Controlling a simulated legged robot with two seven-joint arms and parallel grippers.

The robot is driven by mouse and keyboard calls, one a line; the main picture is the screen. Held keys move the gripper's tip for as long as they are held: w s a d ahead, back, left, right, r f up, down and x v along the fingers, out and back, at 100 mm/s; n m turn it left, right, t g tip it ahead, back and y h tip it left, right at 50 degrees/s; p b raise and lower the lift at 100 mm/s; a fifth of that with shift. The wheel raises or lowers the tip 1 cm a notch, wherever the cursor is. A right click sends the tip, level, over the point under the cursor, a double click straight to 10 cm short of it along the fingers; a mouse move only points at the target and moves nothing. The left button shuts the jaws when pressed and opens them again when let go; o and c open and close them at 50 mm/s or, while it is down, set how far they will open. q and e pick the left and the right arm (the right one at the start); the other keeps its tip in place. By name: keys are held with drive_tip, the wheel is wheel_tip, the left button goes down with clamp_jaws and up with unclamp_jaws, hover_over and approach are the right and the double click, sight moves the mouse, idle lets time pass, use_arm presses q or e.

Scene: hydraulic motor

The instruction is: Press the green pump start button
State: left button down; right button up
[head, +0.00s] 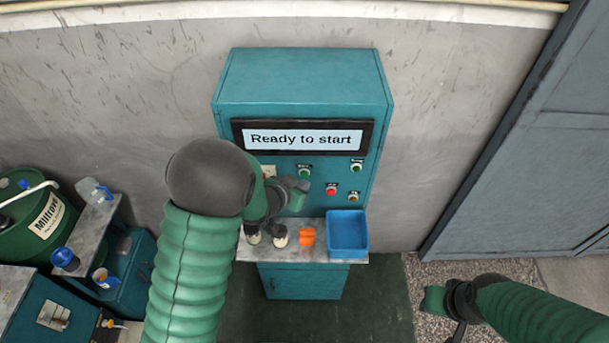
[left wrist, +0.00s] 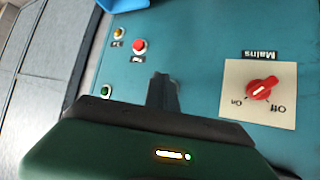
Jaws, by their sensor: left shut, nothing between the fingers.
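The teal control cabinet (head: 300,80) stands against the wall, its screen (head: 303,138) reading "Ready to start". A green button (head: 304,171) sits on the left of its panel, and another green button (head: 356,165) to the right; their labels are too small to read. My left gripper (head: 302,187) is shut and empty, just below the left green button in the head view. In the left wrist view its fingers (left wrist: 163,92) point at the panel; the left green button is hidden there, and the right one (left wrist: 106,91) shows. My right gripper (head: 445,302) hangs low at right, its jaws unclear.
A red button (head: 331,189) and an amber one (head: 353,197) are close to my left gripper. The red mains knob (left wrist: 262,88) is beside the fingers. Below, the shelf holds a blue bin (head: 347,232), orange pieces (head: 307,237) and dark-and-white parts (head: 279,236).

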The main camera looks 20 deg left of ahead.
use_arm(q)
drive_tip(key=shift+w, duration=0.15)
drive_tip(key=shift+w+a+r, duration=0.1)
drive_tip(key=shift+w, duration=0.15)
drive_tip(key=shift+w+a, duration=0.15)
drive_tip(key=shift+w, duration=0.2)
idle(0.8)
drive_tip(key=shift+s+d, duration=0.25)
drive_tip(key=shift+s, duration=0.5)
drive_tip(key=shift+s+d+b, duration=0.15)
drive_tip(key=shift+s+d, duration=0.1)
drive_tip(key=shift+s, duration=0.55)
drive_tip(key=shift+s+d+b, duration=0.2)
drive_tip(key=shift+s, duration=0.65)
drive_tip(key=shift+s+d+b, duration=0.15)
drive_tip(key=shift+s+d, duration=0.1)
drive_tip(key=shift+s, duration=0.55)
